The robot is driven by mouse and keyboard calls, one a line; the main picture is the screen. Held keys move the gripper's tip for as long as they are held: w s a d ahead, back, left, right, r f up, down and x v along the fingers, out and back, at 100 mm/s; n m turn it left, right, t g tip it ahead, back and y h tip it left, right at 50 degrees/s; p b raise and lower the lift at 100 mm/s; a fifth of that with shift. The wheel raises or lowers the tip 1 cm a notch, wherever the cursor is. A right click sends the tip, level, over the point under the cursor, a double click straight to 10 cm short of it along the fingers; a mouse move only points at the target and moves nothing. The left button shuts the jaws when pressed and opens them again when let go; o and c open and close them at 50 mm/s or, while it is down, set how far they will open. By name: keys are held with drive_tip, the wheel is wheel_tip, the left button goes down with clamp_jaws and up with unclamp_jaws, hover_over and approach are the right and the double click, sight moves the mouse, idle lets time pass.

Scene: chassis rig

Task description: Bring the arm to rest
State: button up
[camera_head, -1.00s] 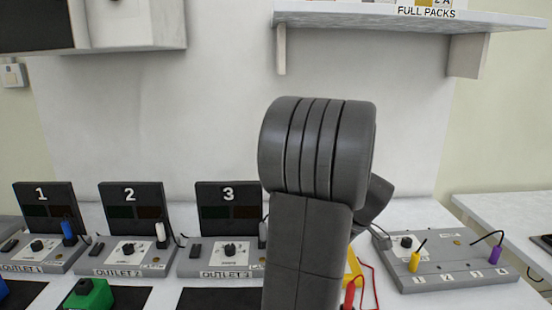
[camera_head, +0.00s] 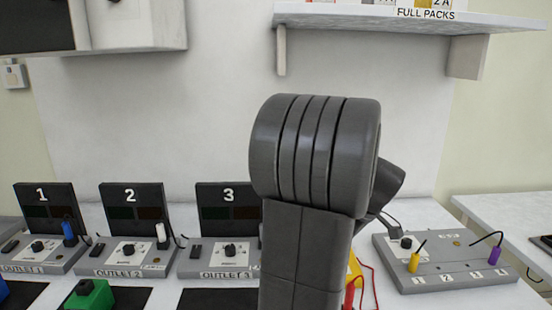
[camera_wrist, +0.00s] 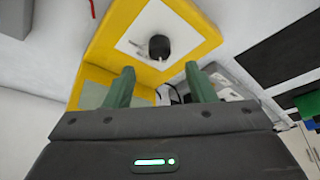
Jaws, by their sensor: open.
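My gripper (camera_wrist: 160,88) shows in the wrist view with two green fingers spread apart and nothing between them. Beyond the fingertips is a yellow device (camera_wrist: 200,30) with a white face and a black knob (camera_wrist: 159,47). I cannot tell from this view how far the fingers are from it. In the head view my grey arm (camera_head: 312,150) stands upright in the middle and hides my gripper. A sliver of the yellow device (camera_head: 354,268) shows at the arm's right side.
Outlet stations 1 (camera_head: 45,235), 2 (camera_head: 133,235) and 3 (camera_head: 222,235) line the bench at left. A grey board (camera_head: 450,278) with yellow and purple plugs lies right of my arm. A green block (camera_head: 90,295) is at front left. A shelf (camera_head: 400,18) hangs above.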

drive_tip(key=x, duration=0.5)
drive_tip(key=shift+a+f, duration=0.1)
drive_tip(key=shift+f, duration=0.2)
drive_tip(key=shift+w+a+f, duration=0.1)
drive_tip(key=shift+f, duration=0.05)
drive_tip(key=m+p, duration=0.2)
drive_tip(key=m+h+p, duration=0.1)
drive_tip(key=m+p, duration=0.1)
drive_tip(key=shift+a+m+t+h, duration=0.1)
drive_tip(key=shift+m+t+h, duration=0.2)
drive_tip(key=shift+m+t, duration=0.1)
drive_tip(key=m+h+p, duration=0.1)
drive_tip(key=m+p, duration=0.3)
drive_tip(key=shift+a+m+h, duration=0.1)
drive_tip(key=shift+m+h, duration=0.3)
drive_tip(key=shift+m+h+p, duration=0.3)
drive_tip(key=shift+m, duration=0.4)
drive_tip(key=shift+f+m+h+b, duration=0.15)
drive_tip(key=shift+m+h+b, duration=0.15)
drive_tip(key=shift+m, duration=0.5)
drive_tip(key=shift+a+m+h+b, duration=0.1)
drive_tip(key=shift+m+h+b, duration=0.3)
drive_tip(key=shift+m+b, duration=0.45)
drive_tip(key=shift+m, duration=0.55)
drive_tip(key=shift+a+m+g+h+b, duration=0.1)
drive_tip(key=shift+m+g+h+b, duration=0.25)
drive_tip(key=shift+m+b, duration=0.35)
